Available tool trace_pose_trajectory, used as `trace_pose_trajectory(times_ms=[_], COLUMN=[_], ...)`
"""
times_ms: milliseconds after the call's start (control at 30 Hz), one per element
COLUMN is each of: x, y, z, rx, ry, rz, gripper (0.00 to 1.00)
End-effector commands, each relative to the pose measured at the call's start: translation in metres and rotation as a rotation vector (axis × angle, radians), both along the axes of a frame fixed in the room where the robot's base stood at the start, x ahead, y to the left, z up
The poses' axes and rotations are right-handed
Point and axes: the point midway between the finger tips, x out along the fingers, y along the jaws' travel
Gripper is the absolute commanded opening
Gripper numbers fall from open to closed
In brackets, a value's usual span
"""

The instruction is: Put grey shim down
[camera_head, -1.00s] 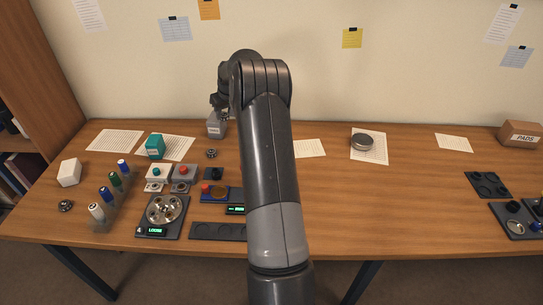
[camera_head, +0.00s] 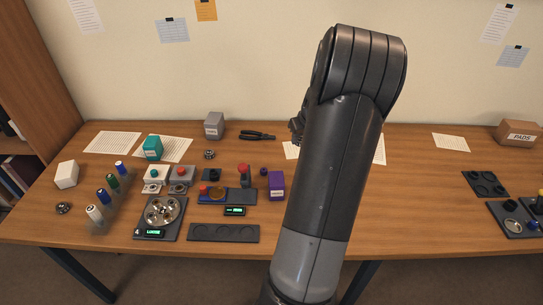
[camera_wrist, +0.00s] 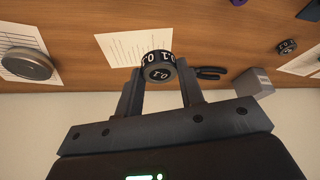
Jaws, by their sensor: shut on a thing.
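My gripper (camera_wrist: 160,85) is shut on a short black cylinder (camera_wrist: 158,66) with white characters around its side, held at the fingertips. In the head view the gripper (camera_head: 297,128) shows only in part at the left edge of my arm; the held piece is hidden there. No piece plainly recognisable as a grey shim is in the jaws. A grey labelled block (camera_head: 214,126) stands at the back of the table, left of my gripper and apart from it. It also shows in the wrist view (camera_wrist: 252,83).
Black pliers (camera_head: 258,135) lie right of the grey block. A teal block (camera_head: 152,148), a purple block (camera_head: 277,184) and a long dark tray (camera_head: 223,233) are to the left. A round metal tin (camera_wrist: 27,63) rests on paper. The table right of my arm is largely clear.

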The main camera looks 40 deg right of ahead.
Motion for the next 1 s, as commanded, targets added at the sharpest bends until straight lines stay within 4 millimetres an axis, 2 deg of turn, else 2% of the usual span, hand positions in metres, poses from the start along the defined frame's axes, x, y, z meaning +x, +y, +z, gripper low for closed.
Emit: trace_pose_trajectory(times_ms=[300,500,733,1000], x=[0.065,0.097,0.105,0.105], y=[0.025,0.036,0.038,0.038], z=[-0.042,-0.061,-0.072,-0.107], rx=[0.003,0.000,0.001,0.002], ry=[0.001,0.000,0.001,0.001], rz=[0.008,0.005,0.001,0.000], gripper=[0.12,0.12,0.12,0.12])
